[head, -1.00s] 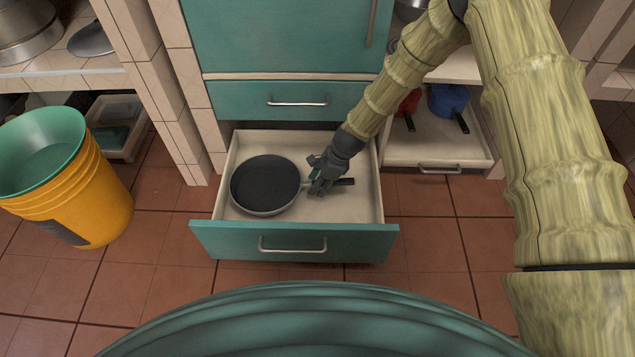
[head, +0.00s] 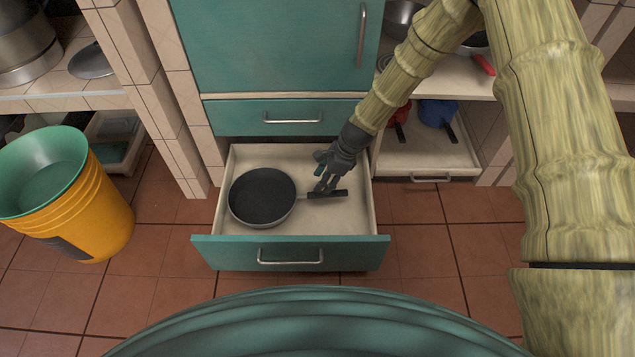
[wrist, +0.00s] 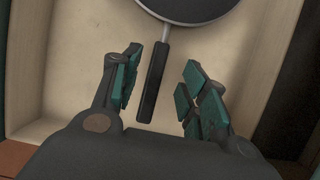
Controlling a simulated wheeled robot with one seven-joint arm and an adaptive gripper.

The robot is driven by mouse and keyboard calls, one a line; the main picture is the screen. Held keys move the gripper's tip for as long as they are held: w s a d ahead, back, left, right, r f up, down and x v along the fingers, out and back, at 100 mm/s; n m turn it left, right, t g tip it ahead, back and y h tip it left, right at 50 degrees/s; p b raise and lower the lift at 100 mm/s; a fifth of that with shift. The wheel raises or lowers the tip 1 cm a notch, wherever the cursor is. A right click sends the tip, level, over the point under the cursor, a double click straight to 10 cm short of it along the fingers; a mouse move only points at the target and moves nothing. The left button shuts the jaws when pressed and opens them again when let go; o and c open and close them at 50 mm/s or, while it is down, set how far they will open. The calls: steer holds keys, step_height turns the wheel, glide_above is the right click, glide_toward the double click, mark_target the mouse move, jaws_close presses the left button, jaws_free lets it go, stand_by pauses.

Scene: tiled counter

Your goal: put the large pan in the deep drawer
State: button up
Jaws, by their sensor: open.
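The large pan (head: 262,196) is dark inside with a light rim. It lies flat inside the open deep drawer (head: 212,252), towards its left side, with its handle pointing right. My gripper (head: 323,182) is just above the handle, inside the drawer's outline. In the wrist view my gripper (wrist: 158,85) is open, with green pads apart on either side of the black handle (wrist: 153,82) and not touching it. The pan's edge (wrist: 190,8) shows at the top of that view, and the drawer's pale floor (wrist: 70,60) lies beneath.
A yellow bucket (head: 85,215) with a green inside stands on the tiled floor at left. A pull-out shelf (head: 405,155) at right holds a red pan and a blue pan (head: 437,112). A shut teal drawer (head: 235,117) is above the open one.

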steer(key=shift+p+v, duration=0.45)
steer(key=shift+v, duration=1.1)
steer(key=shift+r, duration=0.1)
